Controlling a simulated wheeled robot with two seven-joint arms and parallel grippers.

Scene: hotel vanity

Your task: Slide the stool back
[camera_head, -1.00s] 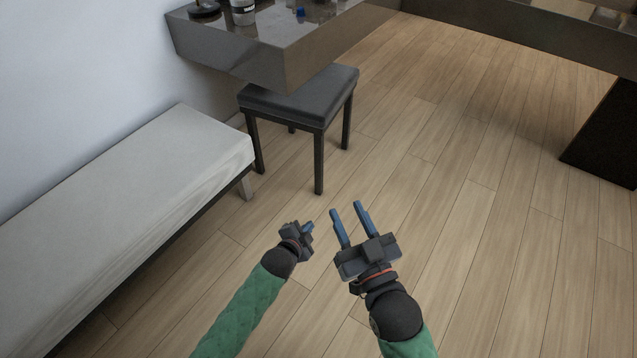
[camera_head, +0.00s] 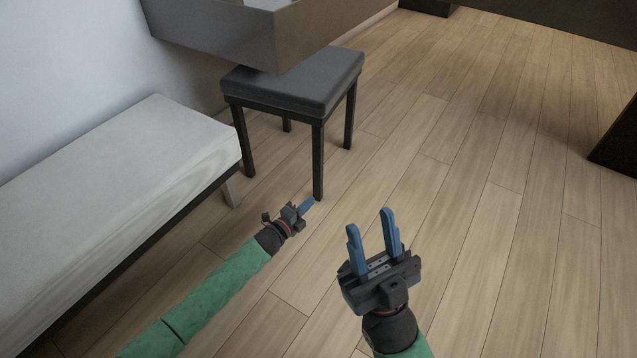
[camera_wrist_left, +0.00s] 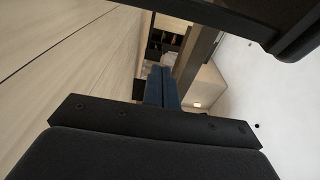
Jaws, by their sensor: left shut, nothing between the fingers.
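The stool (camera_head: 298,82) has a dark padded seat and dark square legs. It stands upright on the wood floor, partly under the vanity counter in the head view. My left gripper (camera_head: 308,205) is shut and empty, low by the bottom of the stool's near leg (camera_head: 318,165). I cannot tell whether the fingertips touch that leg. In the left wrist view the blue fingers (camera_wrist_left: 162,84) are together, with a dark bar crossing the top of the picture. My right gripper (camera_head: 370,232) is open and empty, its fingers apart, in front of the stool and to the right.
A light upholstered bench (camera_head: 110,165) runs along the wall at the left, close to the stool. The vanity counter (camera_head: 235,35) overhangs the back of the stool. A dark panel (camera_head: 617,145) stands at the right. The wood floor (camera_head: 470,200) between is clear.

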